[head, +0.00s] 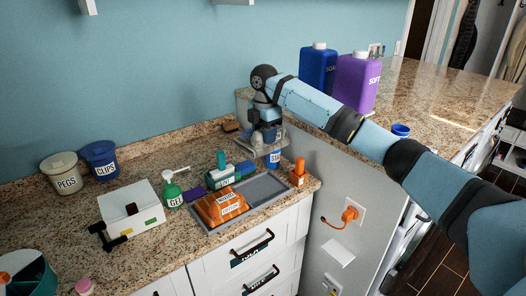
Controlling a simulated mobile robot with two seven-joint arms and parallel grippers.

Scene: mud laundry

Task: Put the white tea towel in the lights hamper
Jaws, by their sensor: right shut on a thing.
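My right gripper (266,136) points down over the far right end of the counter. It is shut on a pale, bunched thing, which looks like the white tea towel (272,134); the gripper and wrist cover much of it. My right arm reaches in from the right edge. My left gripper is not in view. I see no hamper marked for lights in this view.
Below my right gripper are a small blue bottle (273,159) and a grey tray (262,190) bearing an orange packet (223,205). An orange bottle (298,174), green pump bottle (171,190) and white box (131,210) stand nearby. Large blue (317,70) and purple (356,82) jugs stand behind my arm.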

